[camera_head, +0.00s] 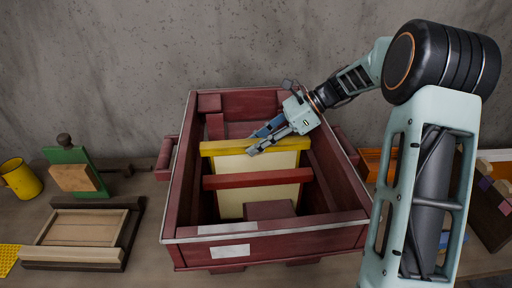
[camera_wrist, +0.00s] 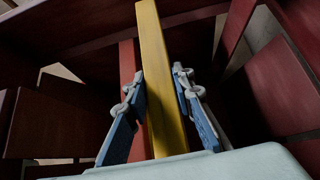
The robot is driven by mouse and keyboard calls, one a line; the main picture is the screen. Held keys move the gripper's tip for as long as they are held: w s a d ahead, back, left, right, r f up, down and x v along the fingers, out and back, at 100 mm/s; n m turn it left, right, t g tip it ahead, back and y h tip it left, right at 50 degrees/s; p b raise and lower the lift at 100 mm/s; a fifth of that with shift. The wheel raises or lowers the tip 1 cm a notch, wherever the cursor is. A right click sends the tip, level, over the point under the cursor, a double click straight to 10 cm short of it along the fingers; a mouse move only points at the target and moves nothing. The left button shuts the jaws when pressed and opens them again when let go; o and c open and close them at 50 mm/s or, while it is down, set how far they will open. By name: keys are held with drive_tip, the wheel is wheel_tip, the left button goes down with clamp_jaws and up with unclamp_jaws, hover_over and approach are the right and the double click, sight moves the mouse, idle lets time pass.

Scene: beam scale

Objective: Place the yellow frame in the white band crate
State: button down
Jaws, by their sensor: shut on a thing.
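The yellow frame (camera_head: 223,148) has a yellow top bar and a pale cream panel. It stands roughly upright inside the white band crate (camera_head: 205,234), a dark red box with a pale band along its rim. A red crossbar (camera_head: 258,180) passes in front of the panel. My gripper (camera_head: 259,140) is over the crate, shut on the frame's top bar. In the wrist view the yellow bar (camera_wrist: 158,60) runs between the blue pads of my gripper (camera_wrist: 156,82). The frame's lower edge is hidden, so I cannot tell whether it rests on the crate floor.
Red blocks and slats (camera_head: 270,210) narrow the inside of the crate. On the left are a wooden tray (camera_head: 85,227), a green board (camera_head: 70,158) and a yellow mug (camera_head: 20,180). An orange item (camera_head: 374,160) stands on the right. A concrete wall closes the back.

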drive_tip(key=shift+f, duration=0.35)
drive_tip(key=shift+f, duration=0.15)
drive_tip(key=shift+f, duration=0.5)
drive_tip(key=c, duration=1.7)
unclamp_jaws()
drive_tip(key=shift+o, duration=0.2)
drive_tip(key=shift+r, duration=0.3)
wheel_tip(320, 180, up, 8)
drive_tip(key=p, duration=0.1)
hover_over(291, 139)
